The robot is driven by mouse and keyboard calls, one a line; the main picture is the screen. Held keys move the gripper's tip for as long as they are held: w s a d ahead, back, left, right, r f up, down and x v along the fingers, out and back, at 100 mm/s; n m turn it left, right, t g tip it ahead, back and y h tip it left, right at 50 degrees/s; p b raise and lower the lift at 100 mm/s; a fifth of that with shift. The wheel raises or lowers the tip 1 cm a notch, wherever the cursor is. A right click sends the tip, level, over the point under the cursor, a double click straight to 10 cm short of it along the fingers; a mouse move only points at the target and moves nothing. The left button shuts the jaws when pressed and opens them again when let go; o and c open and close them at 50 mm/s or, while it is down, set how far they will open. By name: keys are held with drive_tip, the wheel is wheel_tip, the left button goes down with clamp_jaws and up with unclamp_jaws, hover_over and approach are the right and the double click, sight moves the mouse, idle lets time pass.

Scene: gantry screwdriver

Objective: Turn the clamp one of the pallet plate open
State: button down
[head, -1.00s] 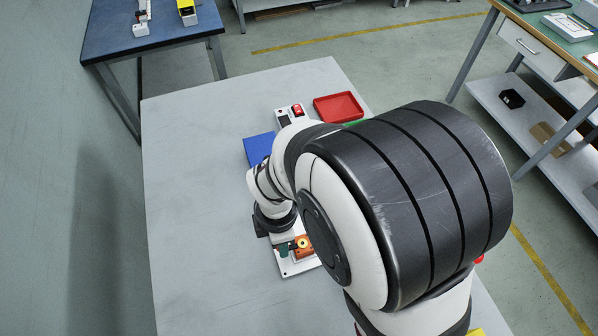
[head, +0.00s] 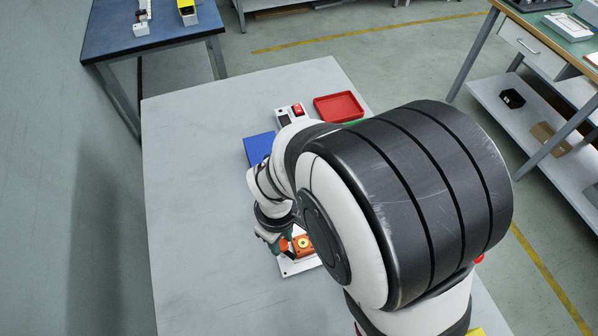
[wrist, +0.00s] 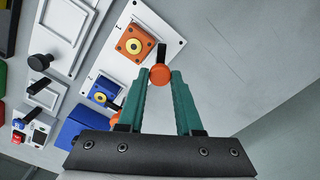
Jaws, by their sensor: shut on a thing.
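The white pallet plate (wrist: 172,22) shows in the wrist view, with an orange block (wrist: 134,44) and, lower down, a blue block (wrist: 102,95) on it. Beside the orange block is a clamp with a black lever and a round orange knob (wrist: 160,75). My gripper (wrist: 159,74) has its teal fingers on either side of this knob, shut on it. A second clamp's orange knob (wrist: 115,118) is partly hidden by the left finger. In the head view the orange block (head: 303,244) and plate edge (head: 300,267) show beside my gripper (head: 284,248); my arm hides the rest.
A blue bin (head: 258,147), a red tray (head: 339,106) and a small box with a red button (head: 297,110) stand farther back on the grey table (head: 205,190). The table's left side is clear.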

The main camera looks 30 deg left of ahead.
sight(282, 244)
drive_tip(key=m, duration=0.6)
drive_tip(key=shift+m, duration=0.4)
idle(0.4)
drive_tip(key=c, duration=0.6)
unclamp_jaws()
drive_tip(key=shift+r, duration=0.1)
wheel_tip(282, 244, up, 16)
drive_tip(key=shift+f, duration=0.15)
